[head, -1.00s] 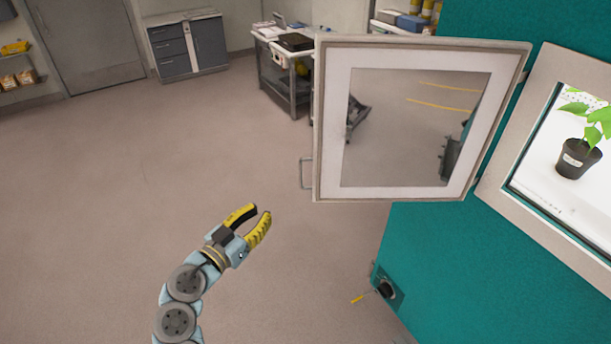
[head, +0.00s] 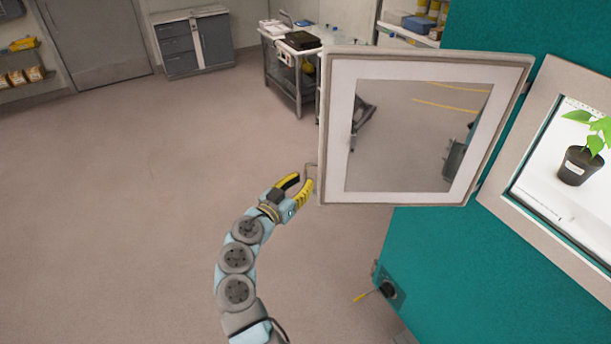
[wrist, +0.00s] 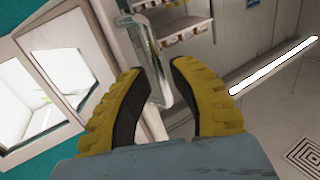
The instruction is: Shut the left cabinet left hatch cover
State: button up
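The hatch cover (head: 341,130) is a pale framed door with a window. It stands swung open on the teal cabinet (head: 420,250), hinged at its right side. The cabinet opening (head: 520,190) beside it shows a potted plant (head: 578,165) inside. A metal bar handle (head: 309,170) sits on the cover's left edge; it also shows in the wrist view (wrist: 157,75). My gripper (head: 300,182) is open, its yellow fingers at the handle. In the wrist view, the handle's lower end lies between the fingertips (wrist: 160,72); contact is unclear.
A cart (head: 290,75) with items stands behind the cover. A grey drawer cabinet (head: 190,45) and a shelf (head: 25,65) stand at the back. The floor at left is clear.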

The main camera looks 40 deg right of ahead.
jog(key=shift+x, duration=1.05)
jog(key=shift+f, duration=0.1)
grip_shut()
jog(key=shift+s, duration=0.1)
